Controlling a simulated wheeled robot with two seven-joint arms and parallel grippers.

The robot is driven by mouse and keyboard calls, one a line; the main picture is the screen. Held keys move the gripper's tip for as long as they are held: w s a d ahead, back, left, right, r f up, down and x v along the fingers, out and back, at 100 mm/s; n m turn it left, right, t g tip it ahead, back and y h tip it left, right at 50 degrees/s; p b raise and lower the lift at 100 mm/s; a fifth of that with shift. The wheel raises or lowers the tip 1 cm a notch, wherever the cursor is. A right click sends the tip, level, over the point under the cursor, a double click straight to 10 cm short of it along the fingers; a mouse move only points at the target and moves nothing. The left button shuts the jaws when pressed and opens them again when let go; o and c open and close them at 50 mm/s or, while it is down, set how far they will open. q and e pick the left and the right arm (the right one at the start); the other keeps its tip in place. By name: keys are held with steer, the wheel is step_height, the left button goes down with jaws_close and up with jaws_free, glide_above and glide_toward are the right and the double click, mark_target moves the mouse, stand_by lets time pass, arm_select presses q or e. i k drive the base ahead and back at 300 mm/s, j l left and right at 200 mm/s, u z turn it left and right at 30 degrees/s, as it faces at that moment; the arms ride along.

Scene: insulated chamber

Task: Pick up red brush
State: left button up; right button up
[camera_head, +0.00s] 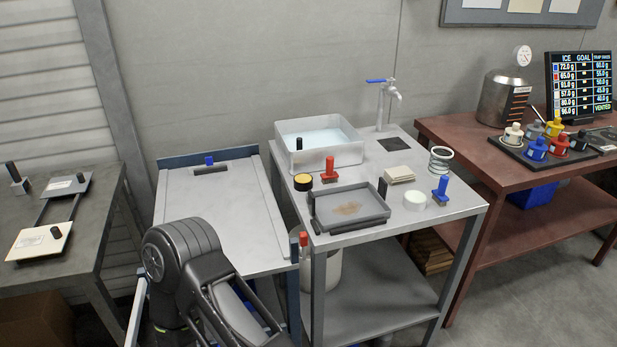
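The red brush (329,169) stands upright on the grey metal table (460,207), handle up, just behind the shallow grey tray (322,222) and in front of the white water basin (350,157). Nothing is touching its handle. One of my dark arms fills the lower left of the view, well short of the brush. Neither of my grippers shows, so I cannot see how they stand.
A blue brush (440,188), a white round piece (415,200), beige pads (399,174) and a yellow-topped round tin (303,181) share the table. A tap (382,95) stands behind. A small red-topped piece (305,237) is at the sloped board's (225,222) right edge.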

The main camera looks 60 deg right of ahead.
mark_target(330, 176)
steer(key=k+u, duration=0.25)
steer(key=u, duration=0.15)
steer(key=k+u, duration=0.35)
steer(key=z, duration=0.15)
steer(key=k+z, duration=0.1)
steer(key=z, duration=0.3)
steer(key=l+z, duration=0.15)
steer(key=z, duration=0.2)
steer(key=k+l+z, duration=0.1)
steer(key=z, duration=0.3)
steer(key=l+z, duration=0.2)
steer(key=z, duration=0.2)
steer(key=k, duration=0.05)
